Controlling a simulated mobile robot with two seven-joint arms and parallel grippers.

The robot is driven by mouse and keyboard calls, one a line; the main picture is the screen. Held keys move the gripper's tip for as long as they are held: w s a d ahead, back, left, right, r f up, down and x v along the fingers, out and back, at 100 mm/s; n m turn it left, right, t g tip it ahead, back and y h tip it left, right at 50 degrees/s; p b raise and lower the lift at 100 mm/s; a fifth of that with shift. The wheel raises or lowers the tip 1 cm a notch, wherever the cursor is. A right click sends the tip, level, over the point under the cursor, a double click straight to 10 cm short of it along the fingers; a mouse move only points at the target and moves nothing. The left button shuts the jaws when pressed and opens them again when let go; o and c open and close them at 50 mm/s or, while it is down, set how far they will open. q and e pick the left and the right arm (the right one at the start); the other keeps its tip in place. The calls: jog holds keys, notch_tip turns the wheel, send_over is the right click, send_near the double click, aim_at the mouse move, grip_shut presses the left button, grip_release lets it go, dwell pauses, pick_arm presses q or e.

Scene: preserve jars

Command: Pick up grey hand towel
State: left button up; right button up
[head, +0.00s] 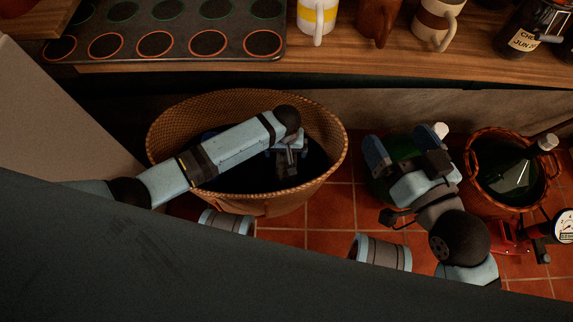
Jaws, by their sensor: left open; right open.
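I cannot make out a grey hand towel in the head view. A large woven basket (160,140) stands on the floor at centre left, and its inside is very dark. My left arm reaches across the basket's rim. My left gripper (287,165) points down inside the basket opening, near its right side. It is open, but what lies below it is hidden in shadow. My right gripper (404,148) is open and empty-looking to the right of the basket, over a dark green demijohn (402,150).
Another green demijohn (508,170) sits in a smaller basket (548,185) at right, near a red device with a gauge (565,227). The counter above holds a muffin tray (180,15), mugs (317,18) and a labelled jar (525,35). Tiled floor (330,212) shows between the baskets.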

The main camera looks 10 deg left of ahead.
aim_at(286, 158)
pick_arm(q)
notch_tip(286, 158, down, 2)
jog(key=shift+f+b, duration=0.2)
jog(key=shift+b, duration=0.3)
notch_tip(286, 158, down, 4)
jog(key=b, duration=0.3)
jog(key=shift+r, duration=0.2)
jog(key=shift+f+b, duration=0.3)
jog(key=shift+f, duration=0.2)
jog(key=shift+r, duration=0.1)
pick_arm(e)
jog(key=w+d+n+t, duration=0.1)
jog(key=w+n, duration=0.1)
jog(key=n, duration=0.1)
jog(key=shift+w+d, duration=0.1)
jog(key=shift+d, duration=0.1)
pick_arm(q)
jog(key=shift+c, duration=0.5)
jog(key=c, duration=0.9)
pick_arm(e)
jog(key=shift+f+y, duration=0.1)
jog(key=shift+y, duration=0.3)
